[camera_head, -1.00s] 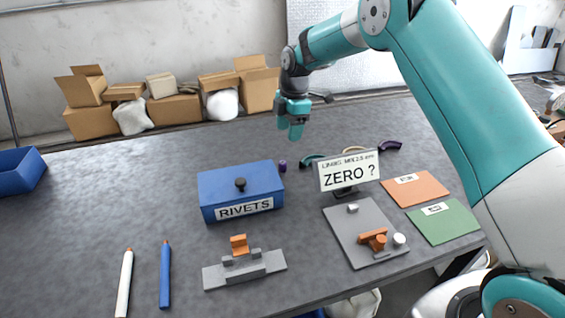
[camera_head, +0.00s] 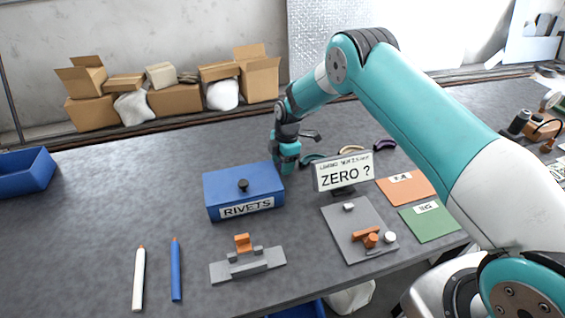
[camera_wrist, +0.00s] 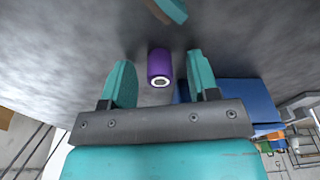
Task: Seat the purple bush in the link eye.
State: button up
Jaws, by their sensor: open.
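The purple bush (camera_wrist: 160,64) stands out in the wrist view as a short cylinder with a pale ring and dark bore at its near end. My gripper (camera_wrist: 161,78) is open, with one teal finger on each side of the bush and visible gaps between. In the head view my gripper (camera_head: 287,168) is low behind the right end of the blue RIVETS box, and the bush is hidden there. An orange piece (camera_head: 242,242) sits in a grey fixture (camera_head: 248,267) at the front; I cannot make out an eye in it.
The blue RIVETS box (camera_head: 243,187) is close beside my gripper. A "ZERO ?" sign (camera_head: 345,173) stands to the right, behind a grey plate (camera_head: 345,222) with an orange part. Curved pieces lie behind the sign. White and blue sticks (camera_head: 176,270) lie front left.

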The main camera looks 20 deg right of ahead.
grip_shut()
jog(key=shift+r, duration=0.1)
